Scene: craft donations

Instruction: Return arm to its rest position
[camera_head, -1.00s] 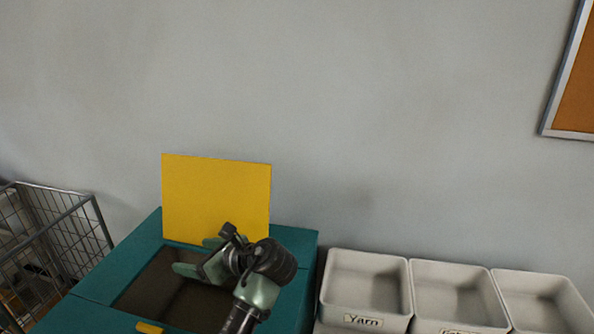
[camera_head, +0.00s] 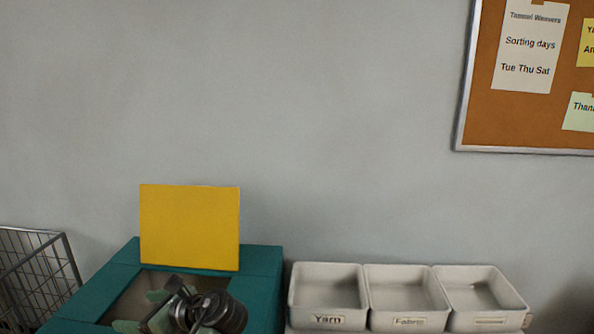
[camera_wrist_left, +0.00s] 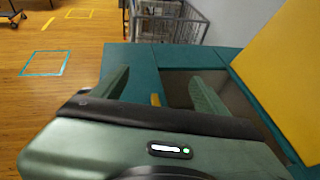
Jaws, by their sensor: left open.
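My left gripper (camera_head: 142,310) is at the bottom of the head view, over the opening of a teal box (camera_head: 262,262). Its green fingers are spread apart with nothing between them. In the left wrist view the two fingers of my left gripper (camera_wrist_left: 155,92) stand apart above the box's teal top (camera_wrist_left: 142,58) and dark opening. The yellow lid (camera_head: 190,228) stands upright at the back of the opening; it also shows in the left wrist view (camera_wrist_left: 288,75). My right gripper is in neither view.
White bins labelled Yarn (camera_head: 328,319) and Fabric (camera_head: 408,322), and a third bin (camera_head: 490,320), stand right of the box. A wire cage (camera_head: 38,275) is at left, also behind the box in the wrist view (camera_wrist_left: 168,22). A corkboard (camera_head: 480,110) hangs on the wall.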

